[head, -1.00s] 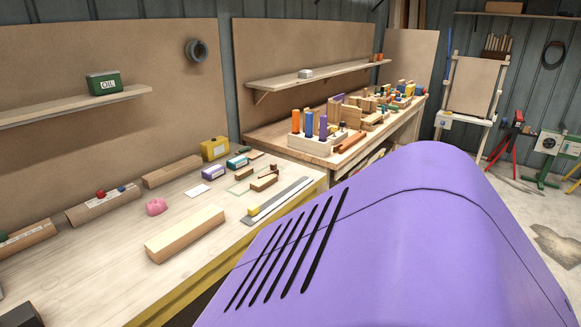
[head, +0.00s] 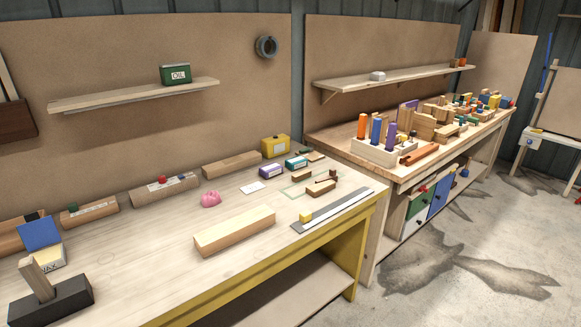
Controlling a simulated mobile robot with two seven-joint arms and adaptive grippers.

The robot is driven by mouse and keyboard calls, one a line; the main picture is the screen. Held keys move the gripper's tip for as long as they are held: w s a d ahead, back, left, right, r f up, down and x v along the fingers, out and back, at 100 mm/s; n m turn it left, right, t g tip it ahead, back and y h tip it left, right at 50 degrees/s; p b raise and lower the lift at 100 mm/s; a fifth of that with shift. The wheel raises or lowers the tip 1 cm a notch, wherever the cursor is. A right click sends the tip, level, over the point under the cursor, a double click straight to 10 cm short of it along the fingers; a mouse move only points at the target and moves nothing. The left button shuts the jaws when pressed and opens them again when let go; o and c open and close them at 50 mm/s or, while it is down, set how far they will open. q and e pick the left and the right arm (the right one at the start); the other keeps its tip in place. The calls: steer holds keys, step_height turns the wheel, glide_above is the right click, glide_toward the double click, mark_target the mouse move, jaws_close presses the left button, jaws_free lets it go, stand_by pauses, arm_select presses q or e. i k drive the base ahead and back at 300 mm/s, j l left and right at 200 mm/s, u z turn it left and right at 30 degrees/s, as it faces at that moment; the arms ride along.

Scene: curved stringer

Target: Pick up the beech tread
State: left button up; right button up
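A long, pale wooden block (head: 235,231), which looks like the beech tread, lies flat on the near workbench (head: 150,262), close to its front edge. Its long side runs slantwise, with the right end farther away. Its top and front faces are fully visible and nothing touches it. Neither of my grippers shows in the head view.
A steel rule (head: 335,209) with a yellow block lies right of the pale block. A pink lump (head: 210,199) sits behind it. A dark block with an upright wooden piece (head: 48,300) stands at the near left. A second bench (head: 400,172) stands beyond.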

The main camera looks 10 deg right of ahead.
mark_target(215, 238)
steer(key=i+l+z, duration=0.1)
steer(key=i+l, duration=0.7)
steer(key=i, duration=0.1)
